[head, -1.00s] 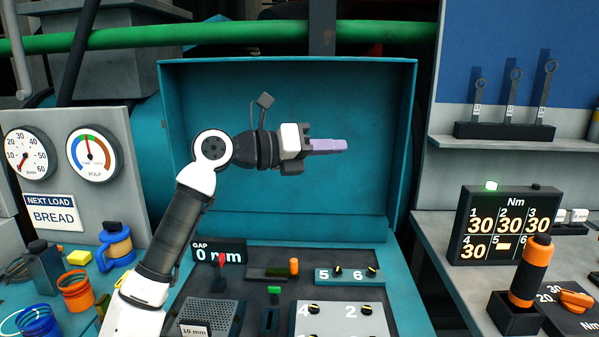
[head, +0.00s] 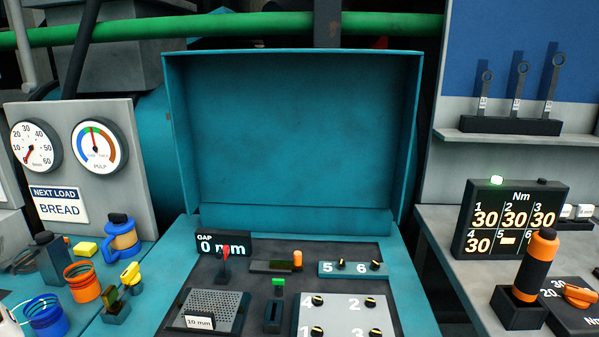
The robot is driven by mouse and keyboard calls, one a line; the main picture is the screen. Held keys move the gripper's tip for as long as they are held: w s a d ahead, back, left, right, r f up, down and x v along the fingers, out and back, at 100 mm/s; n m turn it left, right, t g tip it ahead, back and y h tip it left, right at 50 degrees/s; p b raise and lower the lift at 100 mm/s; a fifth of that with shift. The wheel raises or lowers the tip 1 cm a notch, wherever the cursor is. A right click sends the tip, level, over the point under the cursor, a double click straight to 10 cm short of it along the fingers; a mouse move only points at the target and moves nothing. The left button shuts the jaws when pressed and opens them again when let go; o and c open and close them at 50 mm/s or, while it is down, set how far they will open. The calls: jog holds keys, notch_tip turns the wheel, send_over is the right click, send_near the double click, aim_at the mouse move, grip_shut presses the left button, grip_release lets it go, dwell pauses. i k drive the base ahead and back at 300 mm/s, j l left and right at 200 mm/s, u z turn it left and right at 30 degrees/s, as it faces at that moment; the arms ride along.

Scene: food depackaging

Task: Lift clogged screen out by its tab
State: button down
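A grey perforated screen (head: 218,305) lies in the dark panel at the lower front of the teal housing. A white tag reading "10 mm" (head: 199,321) stands at its front edge; I cannot tell whether this is the tab. Clogging in the holes is too small to make out. My gripper is not in view, so I cannot tell what it holds.
A red-knobbed lever (head: 225,252) stands behind the screen, and a green-topped part (head: 277,284) to its right. A grey plate (head: 345,316) with numbered knobs lies farther right. The gap display (head: 223,244) reads 0 mm. The open teal housing (head: 295,135) is empty.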

aim_at(202, 309)
jog(key=i+l+u, duration=0.35)
jog(key=l+u, duration=0.15)
jog(key=i+l+u, duration=0.1)
jog(key=l+u, duration=0.15)
jog(key=l, duration=0.15)
jog(key=i+l+u, duration=0.1)
jog(key=l+u, duration=0.2)
